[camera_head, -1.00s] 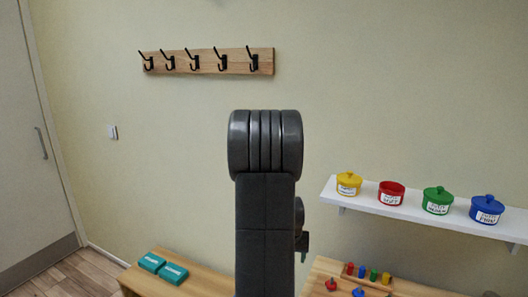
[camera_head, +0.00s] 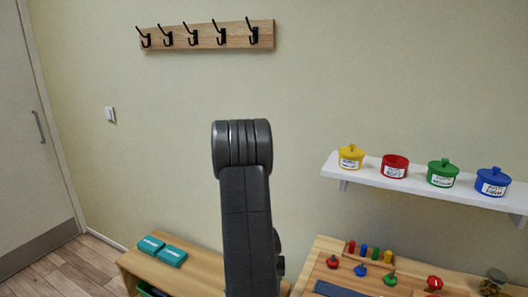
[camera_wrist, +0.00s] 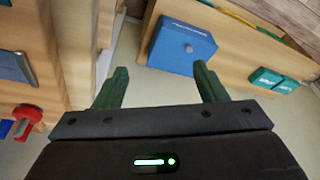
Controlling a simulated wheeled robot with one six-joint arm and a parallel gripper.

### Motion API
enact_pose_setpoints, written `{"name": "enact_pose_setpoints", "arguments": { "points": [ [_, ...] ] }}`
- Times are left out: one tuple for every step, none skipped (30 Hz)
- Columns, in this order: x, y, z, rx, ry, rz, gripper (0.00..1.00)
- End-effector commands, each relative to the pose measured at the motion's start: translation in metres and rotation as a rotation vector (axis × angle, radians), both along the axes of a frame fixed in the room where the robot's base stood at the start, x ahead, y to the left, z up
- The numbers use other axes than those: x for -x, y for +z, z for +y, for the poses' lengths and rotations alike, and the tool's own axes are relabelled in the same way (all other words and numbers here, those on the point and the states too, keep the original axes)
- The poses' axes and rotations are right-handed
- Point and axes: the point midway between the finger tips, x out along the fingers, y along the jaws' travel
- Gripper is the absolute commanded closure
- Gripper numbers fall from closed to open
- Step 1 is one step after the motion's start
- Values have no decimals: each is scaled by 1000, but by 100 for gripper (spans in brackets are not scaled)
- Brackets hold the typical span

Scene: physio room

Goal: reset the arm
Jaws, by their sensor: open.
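My arm rises in the middle of the head view, in front of the plain wall, and hides part of the benches behind it. My gripper (camera_wrist: 160,88) shows in the wrist view with its two dark green fingers spread apart. It is open and nothing is between the fingers. Beyond the fingers the wrist view shows a blue box (camera_wrist: 182,48) at a wooden bench, apart from the gripper. In the head view the gripper's fingers cannot be made out.
A wooden table (camera_head: 318,270) with coloured pegs and knobs stands at the lower right. A low bench (camera_head: 200,268) holds teal packs (camera_head: 162,250). A white shelf (camera_head: 360,180) carries yellow, red, green and blue pots. A hook rail (camera_head: 205,36) hangs on the wall. A door (camera_head: 30,140) is at left.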

Motion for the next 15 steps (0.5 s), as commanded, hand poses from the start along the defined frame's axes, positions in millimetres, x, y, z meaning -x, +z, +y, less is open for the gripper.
{"name": "enact_pose_setpoints", "arguments": {
  "points": [
    [1, -14, 2, -1, 3, 2, 35],
    [1, -18, 3, -2, 5, 1, 35],
    [1, -23, 3, -2, 5, 1, 35],
    [2, -27, 4, -2, 5, 1, 35],
    [2, -30, 4, -3, 6, 1, 35],
    [2, -35, 5, -2, 7, 1, 35],
    [2, -39, 5, -3, 8, 1, 35],
    [2, -42, 5, -3, 9, 1, 35],
    [2, -46, 6, -3, 9, 1, 35],
    [2, -48, 6, -3, 10, 1, 35],
    [2, -51, 6, -3, 10, 1, 35],
    [2, -54, 7, -3, 11, 1, 35],
    [3, -55, 7, -3, 11, 1, 35],
    [2, -57, 7, -4, 12, 1, 35],
    [2, -59, 7, -4, 12, 0, 35]
  ]
}}
